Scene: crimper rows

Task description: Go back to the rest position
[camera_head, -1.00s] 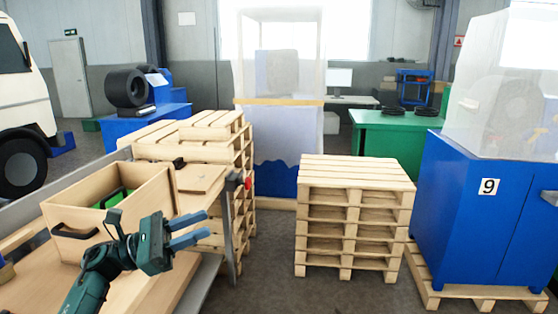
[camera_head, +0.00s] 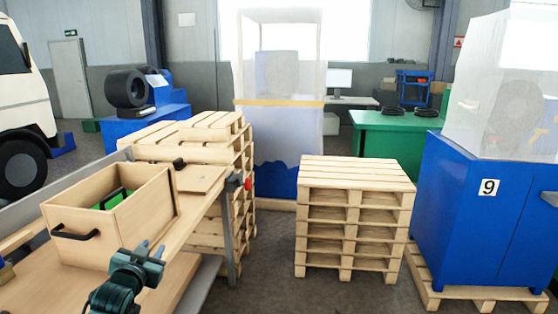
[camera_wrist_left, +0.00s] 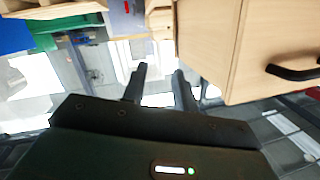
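My left gripper (camera_head: 150,248) is low in the head view, just to the right of and in front of the wooden box. In the left wrist view its two dark fingers (camera_wrist_left: 160,82) stand apart with nothing between them, so it is open and empty. The wooden box (camera_head: 158,212) with black handles sits on the workbench and has something green and black inside. The box's side and a handle also show at the right of the left wrist view (camera_wrist_left: 292,72). My right gripper is in neither view.
The workbench (camera_head: 190,222) is on the left, with a flat board (camera_head: 200,178) beside the box. Pallet stacks stand behind the bench and at the centre (camera_head: 355,195). A blue cabinet (camera_head: 470,215) marked 9 stands at the right. Grey floor (camera_head: 265,270) is clear between bench and pallets.

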